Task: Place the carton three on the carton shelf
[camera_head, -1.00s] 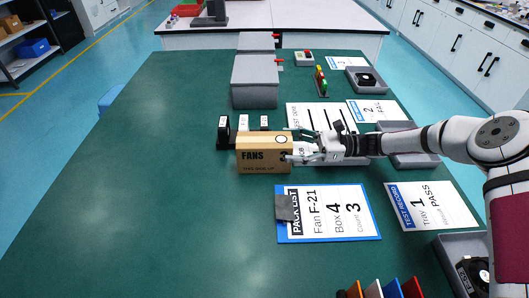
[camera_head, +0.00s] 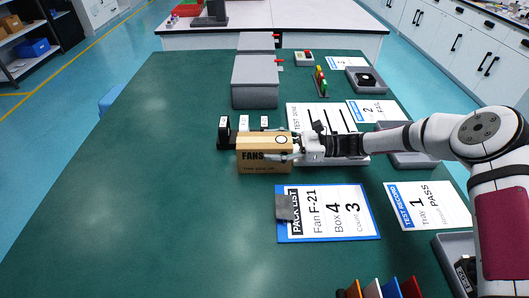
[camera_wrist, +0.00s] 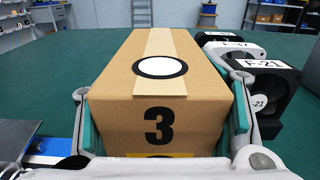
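Carton three (camera_head: 255,158) is a brown box marked FANS, lying on the green table. In the wrist view the carton (camera_wrist: 155,122) shows a black 3 and a white round label on top. My gripper (camera_head: 283,150) reaches it from the right in the head view. In the wrist view the padded fingers of my gripper (camera_wrist: 164,115) stand on either side of the carton's near end, very close to its sides. Whether both pads press on it is unclear. No shelf is labelled as the carton shelf; a dark shelf unit (camera_head: 50,48) with brown and blue boxes stands far left.
Grey housings (camera_head: 254,85) stand farther back. The table's left side is clear.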

